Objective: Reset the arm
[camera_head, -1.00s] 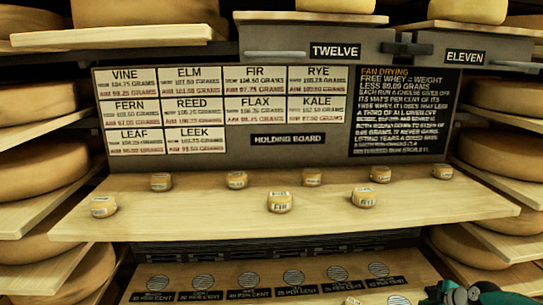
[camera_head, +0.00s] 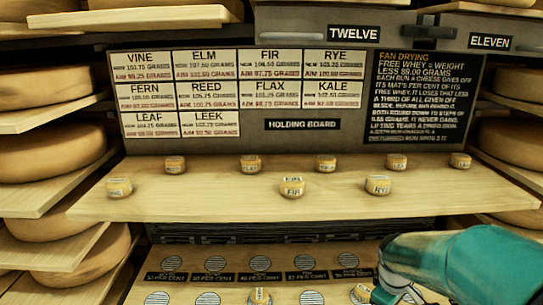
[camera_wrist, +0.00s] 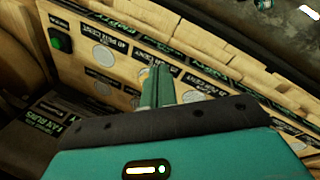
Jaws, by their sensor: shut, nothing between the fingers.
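My gripper (camera_head: 382,294) is at the lower right of the head view, over the right part of the lower mat board (camera_head: 220,284). In the wrist view my gripper (camera_wrist: 160,72) shows its two fingers together, with nothing held. Small labelled cheese wheels stand on the wooden shelf (camera_head: 235,208), among them one marked FIR (camera_head: 292,188) and one at its right (camera_head: 378,186). A small cheese (camera_head: 260,297) and another (camera_head: 361,294) sit on the lower board, the second close to my gripper.
The holding board (camera_head: 302,124) with weight cards stands behind the shelf. Drawers marked TWELVE (camera_head: 353,34) and ELEVEN (camera_head: 490,41) are above. Large cheeses (camera_head: 52,150) on side racks flank both sides. A green button (camera_wrist: 61,42) shows in the wrist view.

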